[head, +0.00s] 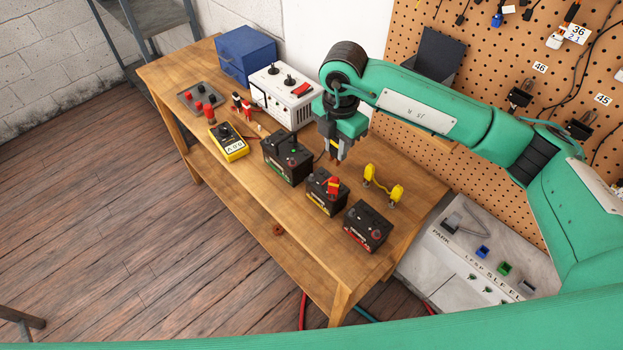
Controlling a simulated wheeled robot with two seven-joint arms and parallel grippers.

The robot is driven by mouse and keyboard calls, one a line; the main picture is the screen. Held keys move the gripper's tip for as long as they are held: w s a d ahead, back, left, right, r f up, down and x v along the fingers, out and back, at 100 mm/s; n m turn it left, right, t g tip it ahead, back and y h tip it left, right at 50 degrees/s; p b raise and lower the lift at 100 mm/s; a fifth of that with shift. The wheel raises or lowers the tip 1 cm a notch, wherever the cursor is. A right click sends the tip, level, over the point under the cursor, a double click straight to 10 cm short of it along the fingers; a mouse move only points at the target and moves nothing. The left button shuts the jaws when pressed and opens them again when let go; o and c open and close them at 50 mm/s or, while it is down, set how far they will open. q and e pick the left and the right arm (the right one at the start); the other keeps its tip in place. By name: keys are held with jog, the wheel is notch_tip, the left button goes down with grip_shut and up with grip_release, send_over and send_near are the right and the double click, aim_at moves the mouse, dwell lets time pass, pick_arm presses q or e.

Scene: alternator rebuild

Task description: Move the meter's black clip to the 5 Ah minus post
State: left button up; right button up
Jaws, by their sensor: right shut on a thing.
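My right gripper (337,157) points down above the bench, behind the row of batteries. Its jaws are shut on a small dark thing, which looks like the meter's black clip but is mostly hidden. The yellow meter (229,143) lies left of the batteries. My left gripper is out of view.
A white power unit (283,97), a blue box (245,54) and a grey tray (192,96) with red knobs stand at the bench's left.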

jog(key=w+a+b, duration=0.3)
jog(key=w+a, duration=0.2)
jog(key=w, duration=0.1)
jog(key=b, duration=0.7)
send_over(312, 175)
notch_tip(312, 175, down, 10)
jog(key=shift+r, duration=0.25)
jog(key=shift+f+b, duration=0.6)
jog(key=shift+f, duration=0.25)
jog(key=shift+f+b, duration=0.85)
jog(key=shift+f, duration=0.3)
jog(key=o, duration=0.8)
